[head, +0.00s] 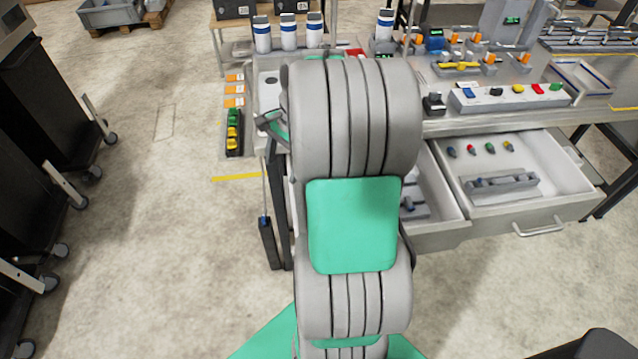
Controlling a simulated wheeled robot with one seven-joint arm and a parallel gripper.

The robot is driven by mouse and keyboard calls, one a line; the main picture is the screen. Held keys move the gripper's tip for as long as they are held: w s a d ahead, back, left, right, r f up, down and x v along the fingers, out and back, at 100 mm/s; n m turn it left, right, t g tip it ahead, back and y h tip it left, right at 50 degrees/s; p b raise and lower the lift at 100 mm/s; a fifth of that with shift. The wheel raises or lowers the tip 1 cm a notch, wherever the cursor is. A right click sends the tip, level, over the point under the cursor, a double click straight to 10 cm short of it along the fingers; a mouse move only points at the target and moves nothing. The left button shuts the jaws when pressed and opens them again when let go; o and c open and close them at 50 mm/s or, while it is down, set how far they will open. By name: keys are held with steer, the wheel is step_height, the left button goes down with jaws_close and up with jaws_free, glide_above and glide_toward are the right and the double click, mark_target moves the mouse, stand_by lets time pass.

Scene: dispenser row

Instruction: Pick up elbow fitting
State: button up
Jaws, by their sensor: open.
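I cannot pick out an elbow fitting for certain. Several small grey pieces with orange parts (455,38) stand on the right part of the bench, too small to tell their shape. My arm fills the middle of the head view and hides part of the bench. Only the edge of my gripper (269,122) shows, left of the arm, over the bench's left end by a pale tray (268,84). Its jaws are open, but most of it is hidden behind the arm, and I see nothing held in it.
An open drawer (565,172) juts from the bench (455,122), holding small coloured pieces and a grey block. White bottles with blue bands (288,36) stand at the back. A dark strip with green and yellow pieces (233,130) is at left. Dark carts line the far left; floor between is clear.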

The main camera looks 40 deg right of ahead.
steer(key=s+d+f+m+y, duration=0.1)
steer(key=s+d+f+m, duration=0.1)
steer(key=d+f+m, duration=0.3)
steer(key=s+d+m+y, duration=0.1)
steer(key=s+d+m, duration=0.2)
steer(key=d, duration=0.5)
steer(key=shift+m+t, duration=0.3)
steer(key=shift+t, duration=0.1)
steer(key=p+x, duration=0.1)
steer(key=x, duration=0.7)
steer(key=shift+a, duration=0.1)
steer(key=shift+r, duration=0.1)
jaws_close()
steer(key=shift+r, duration=0.1)
